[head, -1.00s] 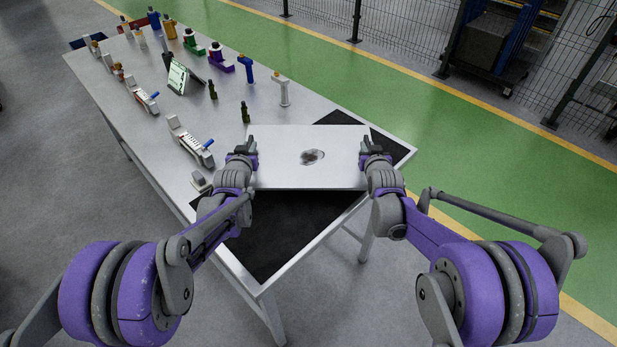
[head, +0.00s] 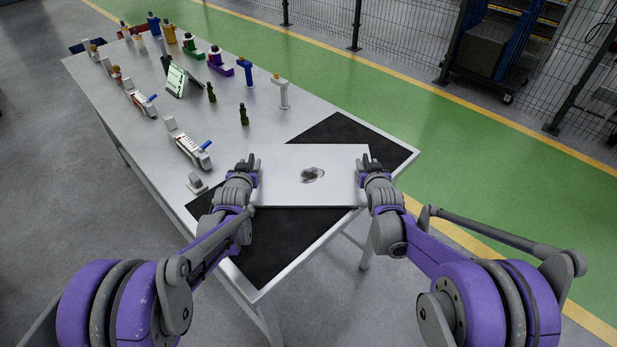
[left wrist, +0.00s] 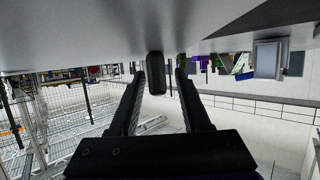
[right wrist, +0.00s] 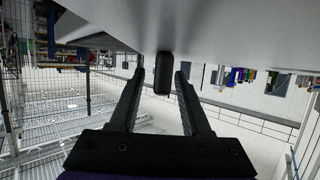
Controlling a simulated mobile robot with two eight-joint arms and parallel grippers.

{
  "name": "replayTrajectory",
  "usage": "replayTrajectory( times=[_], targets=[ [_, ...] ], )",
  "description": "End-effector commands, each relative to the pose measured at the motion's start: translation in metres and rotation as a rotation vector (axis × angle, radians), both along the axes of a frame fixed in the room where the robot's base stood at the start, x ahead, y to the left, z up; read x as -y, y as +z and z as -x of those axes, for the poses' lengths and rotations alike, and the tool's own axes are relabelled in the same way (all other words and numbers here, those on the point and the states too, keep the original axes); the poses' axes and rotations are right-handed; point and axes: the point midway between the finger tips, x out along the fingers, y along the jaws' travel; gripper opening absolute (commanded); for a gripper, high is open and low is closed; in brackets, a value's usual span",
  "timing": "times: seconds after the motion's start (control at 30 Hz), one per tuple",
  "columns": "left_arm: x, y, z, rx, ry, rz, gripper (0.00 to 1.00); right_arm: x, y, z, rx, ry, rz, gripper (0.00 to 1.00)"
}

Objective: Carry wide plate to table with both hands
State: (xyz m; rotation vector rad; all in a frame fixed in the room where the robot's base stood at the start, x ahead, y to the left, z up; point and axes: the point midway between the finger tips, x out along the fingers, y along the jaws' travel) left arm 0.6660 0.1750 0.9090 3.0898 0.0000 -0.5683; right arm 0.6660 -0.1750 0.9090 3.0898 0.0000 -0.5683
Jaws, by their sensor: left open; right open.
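The wide plate (head: 285,190) is a pale flat panel with a dark mottled patch in its middle. It lies over the black mat (head: 275,246) at the near end of the table (head: 219,120). My left gripper (head: 250,164) is at its left end and my right gripper (head: 369,164) at its right end. In the left wrist view a dark handle (left wrist: 156,73) stands between the open fingers, with gaps beside it. In the right wrist view another dark handle (right wrist: 163,73) stands between open fingers, also with gaps. The plate's underside contact is hidden.
Two small dark bottles (head: 244,114), a white stand (head: 282,92), a tablet (head: 177,80) and a white tool with a blue tip (head: 188,145) stand beyond and left of the plate. Bare mat shows on both sides of the plate.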

Motion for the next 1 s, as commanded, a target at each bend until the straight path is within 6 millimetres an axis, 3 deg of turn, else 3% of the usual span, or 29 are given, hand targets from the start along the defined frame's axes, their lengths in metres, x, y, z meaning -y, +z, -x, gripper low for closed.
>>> replayTrajectory(
  times=[0.23,0.7,1.0],
  targets=[
    [0.0,0.004,0.01,0.0,0.0,0.0,0.47,0.0,0.0,0.0,0.0,0.0,0.0,0.47],
    [0.0,0.036,0.094,0.0,0.0,0.0,0.47,0.0,0.0,0.0,0.0,0.0,0.0,0.47],
    [0.0,0.043,0.112,0.0,0.0,0.0,0.47,0.0,0.002,0.004,0.0,0.0,0.0,0.47]
  ],
)
